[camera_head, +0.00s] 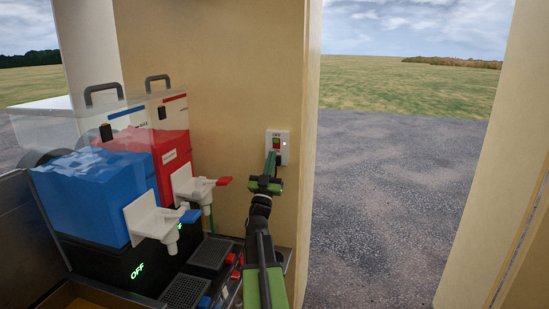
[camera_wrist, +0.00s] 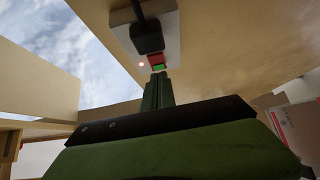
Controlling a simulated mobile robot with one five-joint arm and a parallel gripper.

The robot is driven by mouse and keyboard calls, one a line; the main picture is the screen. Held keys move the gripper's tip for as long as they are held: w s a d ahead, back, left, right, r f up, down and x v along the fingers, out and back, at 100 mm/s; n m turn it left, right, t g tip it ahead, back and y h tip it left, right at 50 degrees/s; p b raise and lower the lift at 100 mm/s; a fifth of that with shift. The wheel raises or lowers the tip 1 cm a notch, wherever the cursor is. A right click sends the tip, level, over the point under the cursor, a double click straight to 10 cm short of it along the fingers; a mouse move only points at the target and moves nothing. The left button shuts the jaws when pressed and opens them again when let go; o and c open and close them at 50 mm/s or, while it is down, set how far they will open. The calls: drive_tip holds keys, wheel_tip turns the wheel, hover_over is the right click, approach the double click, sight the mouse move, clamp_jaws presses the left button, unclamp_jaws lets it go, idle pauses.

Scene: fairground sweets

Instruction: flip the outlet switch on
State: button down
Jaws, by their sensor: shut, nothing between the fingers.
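The outlet (camera_head: 285,148) is a pale plate on the tan wall panel, with a small lit pinkish-red light at its right. Its switch (camera_head: 276,142) shows green and red. In the wrist view the outlet plate (camera_wrist: 160,40) carries a black plug with a cord, and the switch (camera_wrist: 157,63) shows red and green beside the glowing light. My gripper (camera_head: 271,160) is shut and empty, with its fingertips at the lower part of the outlet. In the wrist view my gripper's tips (camera_wrist: 158,76) are right at the switch's green part; I cannot tell whether they touch.
A slush machine with a blue tank (camera_head: 95,190) and a red tank (camera_head: 168,150) stands left of my arm. Green "OFF" letters (camera_head: 138,270) glow on its dark base. White dispensing taps (camera_head: 190,185) stick out close to my arm. Open doorway and gravel (camera_head: 390,200) lie to the right.

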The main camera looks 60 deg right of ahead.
drive_tip(key=d+f+b+v, duration=0.1)
drive_tip(key=b+v, duration=0.6)
drive_tip(key=v, duration=0.3)
drive_tip(key=shift+f+b, duration=0.2)
drive_tip(key=shift+b, duration=0.15)
drive_tip(key=shift+w, duration=0.1)
